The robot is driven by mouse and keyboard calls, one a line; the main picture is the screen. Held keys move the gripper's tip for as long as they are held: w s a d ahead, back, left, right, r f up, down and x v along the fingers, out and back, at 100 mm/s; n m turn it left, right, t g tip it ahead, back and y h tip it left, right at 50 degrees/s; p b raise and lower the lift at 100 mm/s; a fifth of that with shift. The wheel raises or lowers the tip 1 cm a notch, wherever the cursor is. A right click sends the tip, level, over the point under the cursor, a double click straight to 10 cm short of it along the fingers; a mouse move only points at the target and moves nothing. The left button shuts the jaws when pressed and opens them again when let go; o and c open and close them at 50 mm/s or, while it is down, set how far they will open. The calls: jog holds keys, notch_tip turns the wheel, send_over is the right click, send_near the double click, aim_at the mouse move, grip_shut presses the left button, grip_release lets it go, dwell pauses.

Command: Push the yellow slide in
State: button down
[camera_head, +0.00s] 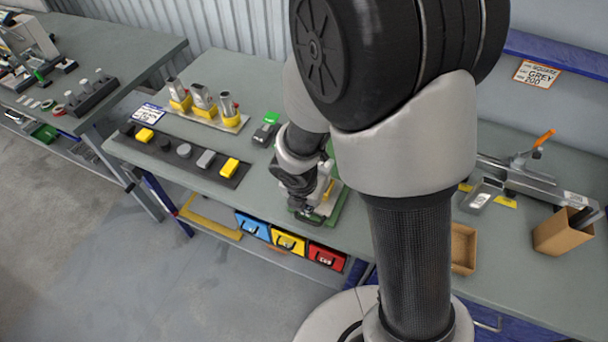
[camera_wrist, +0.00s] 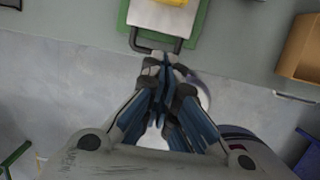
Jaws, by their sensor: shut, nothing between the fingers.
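A green-based fixture (camera_head: 334,208) stands at the table's front edge, with a yellow part (camera_head: 328,190) on its pale body. The wrist view shows its green plate (camera_wrist: 124,22), a pale slab with the yellow part (camera_wrist: 172,2) at the top edge, and a dark U-shaped handle (camera_wrist: 157,48) toward me. My gripper (camera_wrist: 163,64) is shut and empty, its tips close to the handle; I cannot tell whether they touch. In the head view my wrist partly covers the fixture and the fingertips are hard to make out. A yellow-fronted drawer (camera_head: 288,243) also sits under the table edge.
A blue drawer (camera_head: 253,227) and a red drawer (camera_head: 327,257) flank the yellow one. A dark strip of blocks (camera_head: 184,152) and a bottle rack (camera_head: 205,112) stand left. An open brown box (camera_head: 562,232) stands right. Floor in front is clear.

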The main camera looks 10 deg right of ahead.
aim_at(315, 211)
jog(key=b+x, duration=0.6)
jog(key=x, duration=0.3)
jog(key=shift+d+f+b, duration=0.1)
jog(key=shift+f+b, duration=0.2)
jog(key=shift+f, duration=0.15)
jog(key=w+d+p, duration=0.1)
jog(key=w+d, duration=0.1)
jog(key=shift+w+r+p, duration=0.3)
jog(key=shift+w+p, duration=0.05)
jog(key=shift+w+d, duration=0.15)
jog(key=shift+w, duration=0.1)
